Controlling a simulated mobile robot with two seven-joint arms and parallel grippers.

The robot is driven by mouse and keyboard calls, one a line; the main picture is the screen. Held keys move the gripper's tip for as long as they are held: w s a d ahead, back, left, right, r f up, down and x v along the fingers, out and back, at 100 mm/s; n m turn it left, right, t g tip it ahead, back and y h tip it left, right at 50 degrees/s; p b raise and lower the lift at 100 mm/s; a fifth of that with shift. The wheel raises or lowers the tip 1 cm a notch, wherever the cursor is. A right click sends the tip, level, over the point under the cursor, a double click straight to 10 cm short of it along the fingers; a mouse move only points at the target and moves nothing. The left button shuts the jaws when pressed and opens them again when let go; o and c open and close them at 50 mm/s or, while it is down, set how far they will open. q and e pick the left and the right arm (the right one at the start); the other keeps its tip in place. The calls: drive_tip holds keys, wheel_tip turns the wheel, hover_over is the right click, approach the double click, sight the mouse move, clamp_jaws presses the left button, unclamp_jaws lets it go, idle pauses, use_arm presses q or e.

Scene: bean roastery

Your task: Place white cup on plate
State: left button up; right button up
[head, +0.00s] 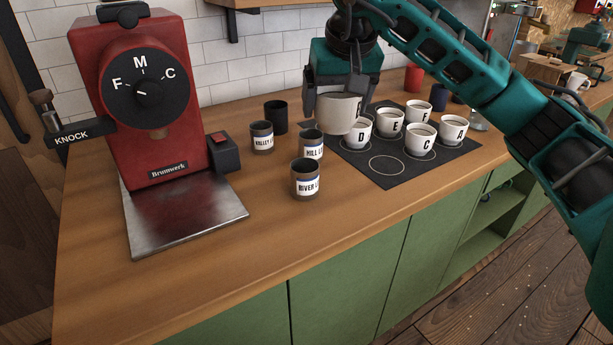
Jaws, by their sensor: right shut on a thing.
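My right gripper (340,92) comes in from the upper right and is shut on a white cup (338,114). The cup hangs upright over the rear left part of a dark mat, in front of or over some lettered cups, and no letter shows on it. A flat metal plate (182,222) lies at the foot of the red grinder on the left. No dish-like plate is clear to me. My left gripper is not in view.
The dark mat (412,178) has printed circles and bears several white lettered cups (420,139); its front circle is empty. Dark labelled canisters (306,181) stand left of it. The red grinder (150,120) fills the left. The front counter (265,235) is clear.

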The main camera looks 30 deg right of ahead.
wheel_tip(320, 180, down, 19)
drive_tip(key=shift+r+b, duration=0.1)
drive_tip(key=shift+b, duration=0.6)
drive_tip(key=shift+f, duration=0.3)
drive_tip(key=o, duration=1)
drive_tip(key=shift+r, duration=0.15)
